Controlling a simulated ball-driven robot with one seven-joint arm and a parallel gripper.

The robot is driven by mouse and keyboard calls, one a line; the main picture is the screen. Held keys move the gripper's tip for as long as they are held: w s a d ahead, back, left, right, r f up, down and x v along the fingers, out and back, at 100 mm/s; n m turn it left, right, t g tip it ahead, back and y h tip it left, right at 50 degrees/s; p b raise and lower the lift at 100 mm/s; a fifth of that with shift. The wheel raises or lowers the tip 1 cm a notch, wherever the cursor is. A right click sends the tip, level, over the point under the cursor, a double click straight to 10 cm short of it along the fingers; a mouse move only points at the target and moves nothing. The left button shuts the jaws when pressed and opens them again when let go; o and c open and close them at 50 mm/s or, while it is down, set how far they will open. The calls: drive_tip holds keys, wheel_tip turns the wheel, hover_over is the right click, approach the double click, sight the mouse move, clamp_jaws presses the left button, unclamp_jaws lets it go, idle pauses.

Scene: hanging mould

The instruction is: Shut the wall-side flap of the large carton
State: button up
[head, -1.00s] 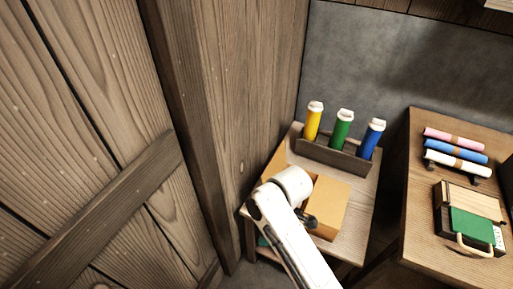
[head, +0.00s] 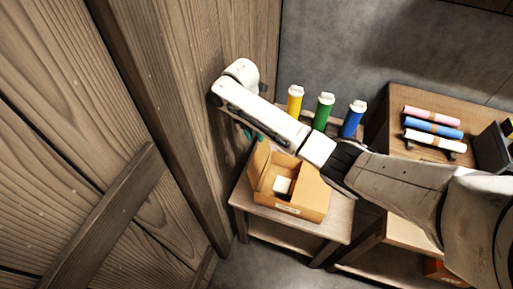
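The large carton (head: 300,211) is an open orange-brown cardboard box on the small wooden table. Its wall-side flap (head: 259,160), on the left, stands raised and tilted toward the wooden wall. A white block (head: 282,185) lies inside. The opposite flap (head: 314,189) shows at the right; its exact angle is unclear. My white arm crosses above the back of the carton and hides its far edge. My gripper (head: 254,135) is mostly hidden beneath the arm; only small teal parts show, just above and left of the raised flap. Whether it is open or shut is not visible.
The wooden wall (head: 190,110) stands close on the left. Yellow (head: 295,101), green (head: 323,111) and blue (head: 354,118) tubes stand behind my arm. A larger table (head: 392,112) at right holds pink, blue and white rolls.

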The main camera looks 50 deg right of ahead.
sight(258, 146)
drive_tip(key=f, duration=0.2)
drive_tip(key=s+f, duration=0.1)
drive_tip(key=f, duration=0.5)
drive_tip(key=shift+s+d, duration=0.2)
drive_tip(key=shift+d, duration=0.05)
drive_tip(key=shift+c, duration=0.4)
clamp_jaws()
idle(0.6)
